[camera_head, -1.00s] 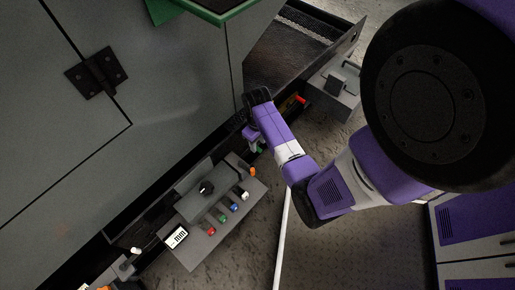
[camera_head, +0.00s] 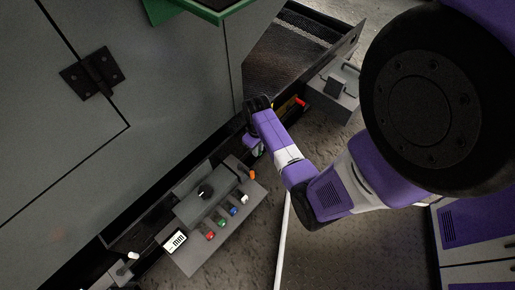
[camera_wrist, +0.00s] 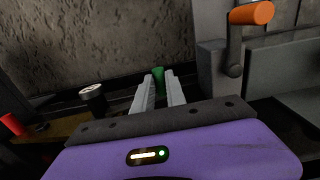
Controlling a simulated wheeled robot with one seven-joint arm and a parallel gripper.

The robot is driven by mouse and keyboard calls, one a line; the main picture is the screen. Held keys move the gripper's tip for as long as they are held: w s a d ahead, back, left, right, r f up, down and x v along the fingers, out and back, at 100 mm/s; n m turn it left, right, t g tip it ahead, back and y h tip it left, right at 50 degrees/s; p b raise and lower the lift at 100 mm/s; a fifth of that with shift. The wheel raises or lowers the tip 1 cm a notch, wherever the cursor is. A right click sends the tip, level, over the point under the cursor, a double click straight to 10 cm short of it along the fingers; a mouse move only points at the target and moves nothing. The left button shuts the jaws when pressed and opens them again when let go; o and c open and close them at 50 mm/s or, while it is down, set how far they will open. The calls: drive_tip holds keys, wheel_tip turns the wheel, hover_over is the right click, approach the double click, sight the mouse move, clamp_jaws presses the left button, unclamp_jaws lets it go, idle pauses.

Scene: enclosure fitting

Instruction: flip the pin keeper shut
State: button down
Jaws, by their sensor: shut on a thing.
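My gripper (camera_wrist: 157,94) shows in the wrist view with its two grey fingers close together on a small green piece (camera_wrist: 158,74) at their tips. The green piece looks like a handle or tab; most of it is hidden, and I cannot tell whether it belongs to the pin keeper or how far the keeper is turned. In the head view my gripper (camera_head: 252,148) is small and partly hidden by my arm, low beside the cabinet, between the control panel and the grey box.
An orange-handled crank (camera_wrist: 251,14) rises right of my fingers. A dark cylinder with a pale top (camera_wrist: 91,93) and a red knob (camera_wrist: 12,123) lie left. The control panel (camera_head: 190,258) has several coloured knobs. A grey box (camera_head: 335,92) stands beyond my wrist.

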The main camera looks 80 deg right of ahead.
drive_tip(key=shift+d+r+y+p, duration=0.15)
drive_tip(key=shift+r+y+p, duration=0.3)
drive_tip(key=shift+p, duration=0.45)
drive_tip(key=shift+s+t+y+p, duration=0.1)
drive_tip(key=shift+t+y+p, duration=0.2)
drive_tip(key=shift+t+y, duration=0.3)
drive_tip(key=c, duration=1.4)
unclamp_jaws()
drive_tip(key=shift+o, duration=0.2)
drive_tip(key=shift+r, duration=0.15)
drive_tip(key=p+v, duration=0.3)
drive_tip(key=v, duration=0.4)
drive_tip(key=shift+r, duration=0.3)
drive_tip(key=shift+d, duration=0.1)
